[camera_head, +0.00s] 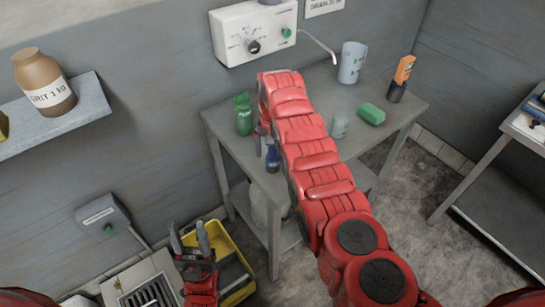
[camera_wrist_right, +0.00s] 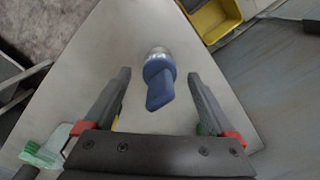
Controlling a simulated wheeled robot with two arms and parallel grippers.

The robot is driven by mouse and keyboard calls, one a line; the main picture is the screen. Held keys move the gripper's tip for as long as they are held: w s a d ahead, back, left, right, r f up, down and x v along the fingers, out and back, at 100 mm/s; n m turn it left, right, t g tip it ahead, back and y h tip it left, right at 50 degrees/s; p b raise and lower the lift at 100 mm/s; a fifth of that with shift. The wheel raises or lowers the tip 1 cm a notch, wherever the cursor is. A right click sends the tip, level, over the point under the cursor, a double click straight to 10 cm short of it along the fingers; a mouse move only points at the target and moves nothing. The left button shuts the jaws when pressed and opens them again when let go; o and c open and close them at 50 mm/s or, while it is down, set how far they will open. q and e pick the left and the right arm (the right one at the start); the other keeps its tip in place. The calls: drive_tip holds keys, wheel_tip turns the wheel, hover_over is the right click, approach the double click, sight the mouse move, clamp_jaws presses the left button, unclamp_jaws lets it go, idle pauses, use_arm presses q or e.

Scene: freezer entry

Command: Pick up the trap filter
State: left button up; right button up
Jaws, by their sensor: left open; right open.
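A blue piece with a round silvery metal end, which may be the trap filter, stands near the front edge of the grey table (camera_head: 228,127). It shows in the head view (camera_head: 272,159) and in the right wrist view (camera_wrist_right: 159,82). My right gripper (camera_wrist_right: 158,76) is open above it, with one finger on each side and visible gaps. In the head view my right arm covers part of the table and most of that gripper. My left gripper (camera_head: 190,240) is open and empty, low at the left near the yellow bin (camera_head: 232,272).
A green bottle (camera_head: 243,114) stands left of the blue piece. A clear cup (camera_head: 339,126), a green sponge (camera_head: 371,114), a pale jug (camera_head: 352,62) and an orange-and-black item (camera_head: 401,78) are further right. A wall shelf (camera_head: 85,105) holds a brown jar (camera_head: 43,82).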

drive_tip(key=shift+f+b, duration=0.5)
drive_tip(key=shift+f, duration=0.9)
clamp_jaws()
drive_tip(key=shift+r, duration=0.2)
